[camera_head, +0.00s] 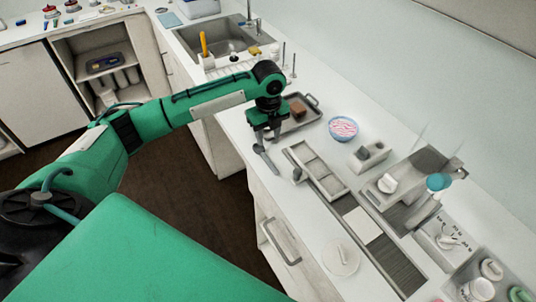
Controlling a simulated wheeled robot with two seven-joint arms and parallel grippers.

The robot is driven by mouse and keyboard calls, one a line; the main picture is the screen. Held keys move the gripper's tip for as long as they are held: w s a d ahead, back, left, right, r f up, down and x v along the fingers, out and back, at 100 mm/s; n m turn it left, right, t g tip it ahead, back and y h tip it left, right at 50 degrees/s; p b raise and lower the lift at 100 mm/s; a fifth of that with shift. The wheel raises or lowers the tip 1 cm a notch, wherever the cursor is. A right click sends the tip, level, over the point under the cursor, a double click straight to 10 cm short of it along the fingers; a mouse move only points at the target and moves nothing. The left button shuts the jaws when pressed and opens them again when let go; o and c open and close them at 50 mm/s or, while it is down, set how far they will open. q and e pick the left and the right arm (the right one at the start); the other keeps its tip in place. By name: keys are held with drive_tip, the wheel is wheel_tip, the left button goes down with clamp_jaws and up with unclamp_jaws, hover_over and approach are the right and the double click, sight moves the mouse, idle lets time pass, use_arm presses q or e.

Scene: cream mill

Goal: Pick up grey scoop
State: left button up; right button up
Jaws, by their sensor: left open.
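My left gripper (266,138) points down over the front edge of the counter, open. Just below its fingers a slim grey object, which looks like the grey scoop (267,158), lies on the counter near the front edge. Its upper end is close to the fingertips and partly hidden by them. I cannot tell whether the fingers touch it. My right gripper is not in view.
The white counter (237,128) runs along the wall. A sink (222,42) is behind.

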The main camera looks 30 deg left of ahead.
use_arm(q)
hover_over(269, 161)
wheel_tip(269, 161, down, 5)
drive_tip(key=shift+w+a+r+p, duration=0.1)
drive_tip(key=shift+w+a+p, duration=0.05)
drive_tip(key=shift+p, duration=0.3)
drive_tip(key=shift+f+p, duration=0.5)
drive_tip(key=shift+f, duration=0.3)
wheel_tip(269, 161, down, 4)
drive_tip(key=shift+r+p, duration=0.25)
drive_tip(key=shift+p, duration=0.6)
drive_tip(key=shift+f, duration=0.5)
drive_tip(key=c, duration=0.7)
clamp_jaws()
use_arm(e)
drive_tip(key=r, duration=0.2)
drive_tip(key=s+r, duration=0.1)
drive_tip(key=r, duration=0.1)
